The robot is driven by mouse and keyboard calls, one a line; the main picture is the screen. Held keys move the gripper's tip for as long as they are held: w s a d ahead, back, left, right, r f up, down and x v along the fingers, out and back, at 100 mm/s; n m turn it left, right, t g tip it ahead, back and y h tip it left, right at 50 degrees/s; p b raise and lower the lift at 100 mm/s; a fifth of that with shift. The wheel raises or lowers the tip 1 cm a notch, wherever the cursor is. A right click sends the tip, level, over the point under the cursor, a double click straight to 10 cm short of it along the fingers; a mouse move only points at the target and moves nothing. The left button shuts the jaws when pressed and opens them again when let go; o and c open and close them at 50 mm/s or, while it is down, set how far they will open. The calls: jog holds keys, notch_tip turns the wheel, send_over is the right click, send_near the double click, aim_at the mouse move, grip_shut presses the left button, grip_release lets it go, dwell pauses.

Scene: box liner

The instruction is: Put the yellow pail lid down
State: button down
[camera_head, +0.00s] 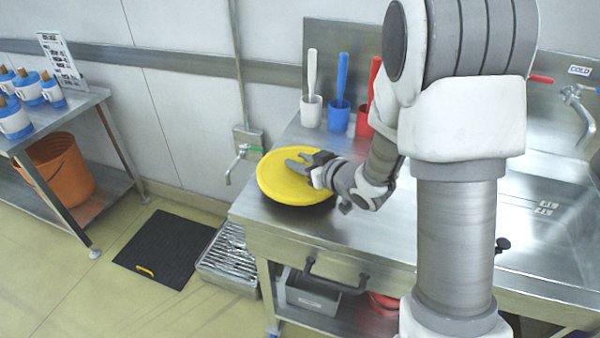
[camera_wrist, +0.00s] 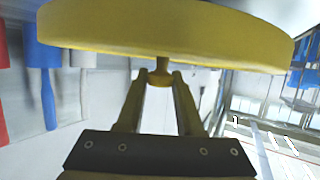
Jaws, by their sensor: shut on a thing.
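The yellow pail lid (camera_head: 282,178) is a round disc above the left end of the steel counter, with a dark shadow or surface under its near edge. In the wrist view the lid (camera_wrist: 165,28) fills the top of the picture, and its small knob is between my fingertips. My gripper (camera_head: 302,166) reaches it from the right in the head view. The gripper (camera_wrist: 160,80) is shut on the knob in the wrist view. Whether the lid touches anything below it cannot be told.
White, blue and red cups (camera_head: 339,115) with handled tools stand at the back of the counter (camera_head: 300,240). A tap (camera_head: 243,155) sticks out from the wall left of the lid. A black mat (camera_head: 165,248) and a grated drain (camera_head: 230,257) lie on the floor. An orange bucket (camera_head: 60,170) sits under the left table.

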notch_tip(320, 180, down, 3)
jog(key=shift+f, duration=0.2)
jog(key=c, duration=0.5)
grip_release()
jog(key=shift+c, duration=0.2)
jog(key=shift+d+r, duration=0.1)
